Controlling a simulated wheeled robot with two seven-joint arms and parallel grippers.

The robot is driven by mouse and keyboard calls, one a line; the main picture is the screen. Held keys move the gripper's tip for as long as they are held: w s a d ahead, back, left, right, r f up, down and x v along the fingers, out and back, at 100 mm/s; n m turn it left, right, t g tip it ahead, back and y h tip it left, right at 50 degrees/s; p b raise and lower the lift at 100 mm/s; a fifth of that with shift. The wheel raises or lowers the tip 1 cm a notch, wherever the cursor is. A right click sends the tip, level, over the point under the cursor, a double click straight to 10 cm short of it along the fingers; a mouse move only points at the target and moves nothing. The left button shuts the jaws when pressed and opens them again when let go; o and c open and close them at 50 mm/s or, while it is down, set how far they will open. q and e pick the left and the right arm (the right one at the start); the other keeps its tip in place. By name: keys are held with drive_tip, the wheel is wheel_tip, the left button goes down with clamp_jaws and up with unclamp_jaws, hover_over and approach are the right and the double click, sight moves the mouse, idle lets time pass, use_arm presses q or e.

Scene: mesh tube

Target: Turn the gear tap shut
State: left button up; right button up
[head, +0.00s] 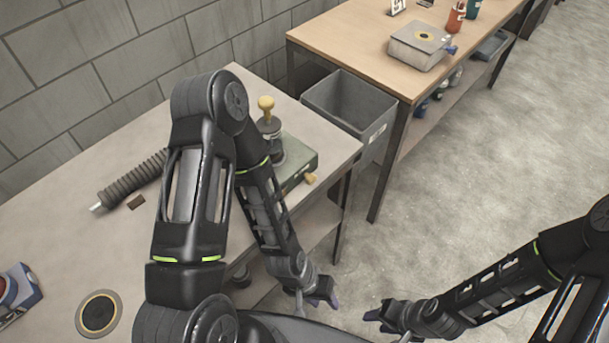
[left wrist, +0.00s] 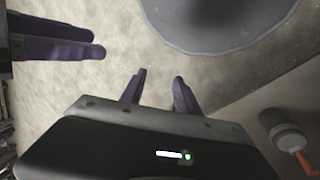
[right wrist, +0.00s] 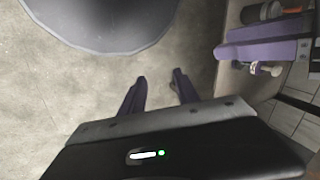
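A green-grey box (head: 298,160) with a round dark fitting, an upright yellow knob (head: 266,103) and a small orange-yellow handle (head: 310,179) stands at the right end of the near bench. I cannot tell for sure which part is the gear tap, and my left arm hides part of the box. My left gripper (head: 328,301) is open and empty, off the bench's edge, below and to the right of the box. My right gripper (head: 375,320) is open and empty close by. In the wrist views, the left fingers (left wrist: 158,77) and right fingers (right wrist: 159,77) stand apart.
A ribbed dark tube (head: 137,180) lies on the near bench (head: 135,150), with a round dark disc (head: 99,314) in front. A grey bin (head: 350,103) stands between the benches. A second bench (head: 345,45) carries a pale box (head: 419,45). Open floor lies right.

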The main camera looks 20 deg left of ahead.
use_arm(q)
drive_tip(key=shift+o, duration=0.7)
drive_tip(key=shift+w+a+r, duration=0.1)
drive_tip(key=shift+w+r, duration=0.1)
use_arm(e)
drive_tip(key=shift+o, duration=1.3)
drive_tip(key=shift+r+p, duration=0.35)
use_arm(q)
drive_tip(key=n+t+y+p, duration=0.1)
drive_tip(key=n+t+y, duration=0.15)
drive_tip(key=n, duration=0.95)
approach(312, 178)
drive_tip(key=f, duration=0.1)
drive_tip(key=shift+w+d+f+y, duration=0.1)
drive_tip(key=shift+w+d+y, duration=0.25)
drive_tip(key=shift+w, duration=0.05)
use_arm(e)
drive_tip(key=shift+s+r, duration=0.1)
drive_tip(key=shift+r, duration=0.55)
use_arm(q)
drive_tip(key=x, duration=0.8)
drive_tip(key=shift+s+p, duration=0.15)
drive_tip(key=shift+p, duration=0.25)
use_arm(e)
drive_tip(key=shift+r, duration=0.25)
use_arm(q)
drive_tip(key=shift+c, duration=0.5)
